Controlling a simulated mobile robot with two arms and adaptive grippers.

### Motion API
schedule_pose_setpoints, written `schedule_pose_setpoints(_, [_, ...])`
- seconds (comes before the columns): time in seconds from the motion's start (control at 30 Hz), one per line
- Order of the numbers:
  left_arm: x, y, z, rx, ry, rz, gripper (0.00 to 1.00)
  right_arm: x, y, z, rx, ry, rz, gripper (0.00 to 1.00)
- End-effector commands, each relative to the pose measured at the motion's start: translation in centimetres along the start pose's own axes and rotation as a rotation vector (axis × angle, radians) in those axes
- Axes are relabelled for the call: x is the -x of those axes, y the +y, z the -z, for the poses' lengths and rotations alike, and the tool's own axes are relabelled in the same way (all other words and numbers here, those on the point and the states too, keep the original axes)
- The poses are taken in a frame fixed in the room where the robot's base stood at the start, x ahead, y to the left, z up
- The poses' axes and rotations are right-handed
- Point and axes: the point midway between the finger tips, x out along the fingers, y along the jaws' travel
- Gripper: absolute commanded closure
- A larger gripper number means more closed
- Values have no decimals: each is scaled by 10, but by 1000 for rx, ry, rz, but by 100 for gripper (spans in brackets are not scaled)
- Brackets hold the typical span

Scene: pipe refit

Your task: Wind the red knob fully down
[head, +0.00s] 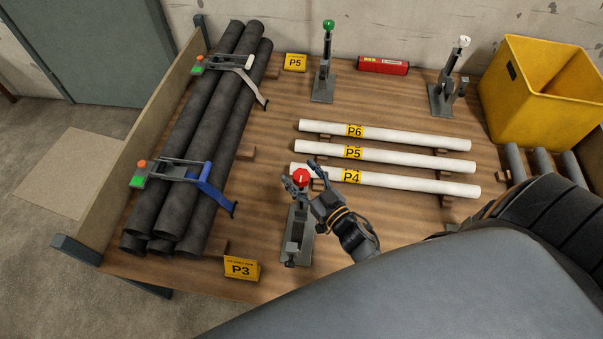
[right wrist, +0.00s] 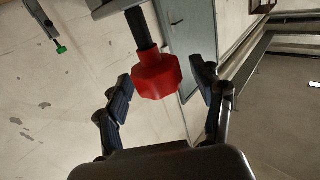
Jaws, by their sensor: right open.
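The red knob (head: 301,177) tops a grey clamp stand (head: 297,235) at the front middle of the wooden bench. My right gripper (head: 302,176) is at the knob, with one finger on each side of it in the head view. In the right wrist view the red knob (right wrist: 155,74) hangs from a dark threaded stem (right wrist: 139,28) between the two open fingers (right wrist: 165,92). Gaps show between the knob and both fingers there. My left gripper is in neither view.
White pipes (head: 385,138) labelled P4, P5 and P6 lie just right of the knob. Dark pipes (head: 190,150) are stacked at left under clamps. Stands with a green knob (head: 328,26) and a white knob (head: 463,42) are at the back. A yellow bin (head: 540,95) stands at right.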

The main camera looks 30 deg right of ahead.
Motion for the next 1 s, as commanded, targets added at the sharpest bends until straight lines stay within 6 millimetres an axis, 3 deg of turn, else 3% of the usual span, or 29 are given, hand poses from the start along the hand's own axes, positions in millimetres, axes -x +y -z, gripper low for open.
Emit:
schedule_pose_setpoints(0.07, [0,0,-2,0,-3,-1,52,0,0,0,0,0,0,37])
schedule_pose_setpoints(0.3, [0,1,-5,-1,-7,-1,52,0,0,0,0,0,0,86])
schedule_pose_setpoints(0.33, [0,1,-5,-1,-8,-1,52,0,0,0,0,0,0,88])
schedule_pose_setpoints(0.67, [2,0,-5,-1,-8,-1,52,0,0,0,5,-1,46,88])
schedule_pose_setpoints(1.0, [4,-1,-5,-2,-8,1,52,0,2,-1,10,-4,278,88])
